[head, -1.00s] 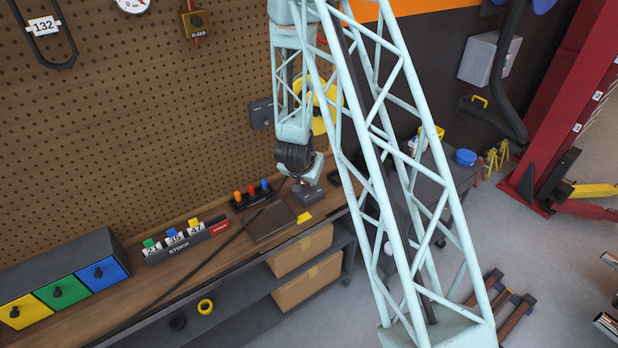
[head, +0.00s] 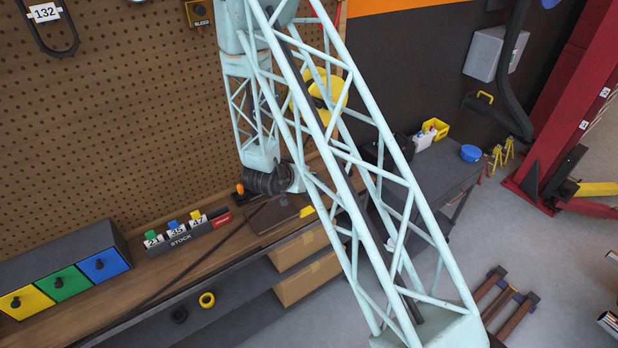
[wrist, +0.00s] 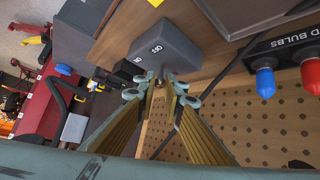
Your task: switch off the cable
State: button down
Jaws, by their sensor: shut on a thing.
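In the wrist view a dark grey switch box (wrist: 168,45), marked OFF and ON, sits on the wooden bench. My gripper (wrist: 160,88) is at the box's near face, its fingers close together on a small lever (wrist: 161,73) there. The fingertips hide most of the lever, so its exact position is unclear. A black cable (wrist: 232,72) runs past on the right of the box; its join to the box is not clear. In the head view my arm hides the gripper and the switch box.
A bulb holder (wrist: 285,42) with blue and red bulbs is close on the right in the wrist view. The pegboard (head: 110,120) rises behind the bench. A stock rack (head: 187,235) and coloured drawers (head: 65,283) stand on the bench to the left.

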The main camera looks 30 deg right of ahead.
jog(key=shift+a+f+n+t+h+b, duration=0.3)
jog(key=shift+a+f+t+h+b, duration=0.2)
jog(key=shift+h+b, duration=0.75)
jog(key=shift+s+a, duration=0.1)
jog(key=c, duration=2.7)
grip_release()
jog(key=shift+r, duration=0.1)
jog(key=shift+a, duration=0.15)
jog(key=shift+v, duration=5.9)
